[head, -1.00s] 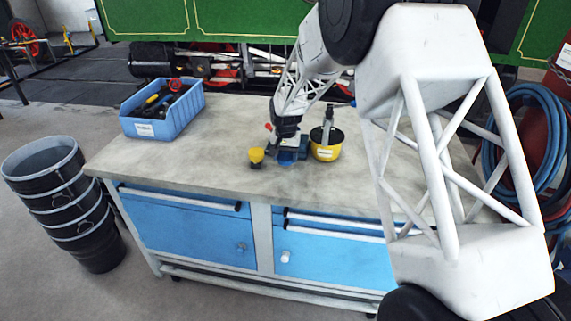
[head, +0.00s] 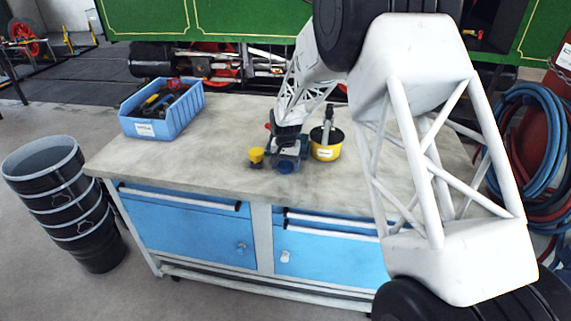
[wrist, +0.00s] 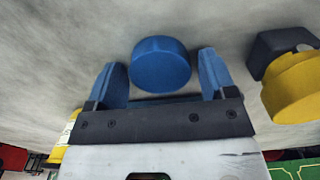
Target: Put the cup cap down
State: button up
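A round blue cap (wrist: 160,65) shows in the wrist view between the two blue fingers of my gripper (wrist: 158,75). There is a narrow gap on each side of the cap, so the fingers are open and apart from it. In the head view the blue cap (head: 285,168) appears on the grey bench top near its front edge, with my gripper (head: 286,157) just behind it. My gripper hides part of the bench there. I take the blue cap to be the cup cap.
A yellow-topped dark piece (head: 256,156) stands close left of my gripper. A yellow pot (head: 325,151) with tools stands close right. A blue bin (head: 163,108) of tools is at the bench's back left. The bench top (head: 190,165) is clear at front left.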

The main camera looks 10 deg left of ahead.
aim_at(286, 165)
jog(key=shift+o, duration=0.6)
jog(key=shift+r, duration=0.1)
notch_tip(286, 165, up, 12)
dwell(0.4)
jog(key=shift+r, duration=0.1)
dwell(0.7)
